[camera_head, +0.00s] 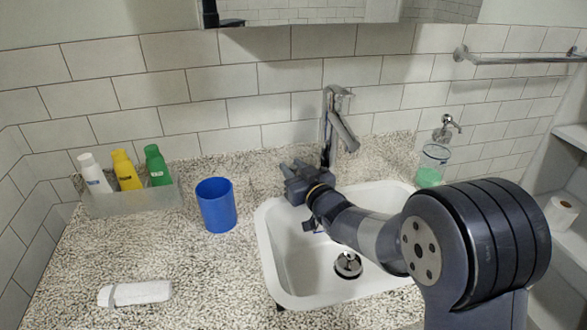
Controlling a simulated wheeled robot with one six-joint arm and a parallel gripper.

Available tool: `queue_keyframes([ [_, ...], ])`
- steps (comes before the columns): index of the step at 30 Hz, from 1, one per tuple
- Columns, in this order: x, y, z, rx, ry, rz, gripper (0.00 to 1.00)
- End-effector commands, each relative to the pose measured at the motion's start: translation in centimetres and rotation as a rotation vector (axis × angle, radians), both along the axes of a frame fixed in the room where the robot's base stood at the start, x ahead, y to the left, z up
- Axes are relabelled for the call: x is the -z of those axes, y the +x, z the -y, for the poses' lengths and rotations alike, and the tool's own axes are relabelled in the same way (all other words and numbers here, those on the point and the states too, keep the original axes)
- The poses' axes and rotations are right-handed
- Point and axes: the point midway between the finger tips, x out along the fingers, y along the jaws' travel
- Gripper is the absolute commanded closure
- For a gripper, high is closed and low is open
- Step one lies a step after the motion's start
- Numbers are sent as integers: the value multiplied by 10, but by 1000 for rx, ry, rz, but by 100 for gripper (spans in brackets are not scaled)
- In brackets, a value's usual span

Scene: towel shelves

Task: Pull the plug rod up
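The chrome faucet (330,125) stands at the back rim of the white sink (283,262), its spout pointing down to the right. No plug rod can be made out; the area behind the faucet base is partly hidden by my arm and the faucet. The metal drain plug (348,264) shows in the basin, below my arm. My gripper (288,166) is just left of the faucet's lower body, over the back left of the sink, with its fingers pointing toward the wall. The fingers are small and dark, and whether they are apart or hold anything is unclear.
A blue cup (216,205) stands left of the sink. A clear tray (133,201) with several bottles is at the back left. A white object (135,293) lies at the front left. A soap dispenser (434,160) is on the right wall. The left counter is mostly free.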

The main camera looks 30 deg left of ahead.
Motion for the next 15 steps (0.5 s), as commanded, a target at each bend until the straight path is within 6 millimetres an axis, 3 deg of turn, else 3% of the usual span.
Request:
queue_keyframes([
  [9, 0, 0, 0, 0, 0, 0, 100],
  [15, 0, 0, 0, 0, 0, 0, 100],
])
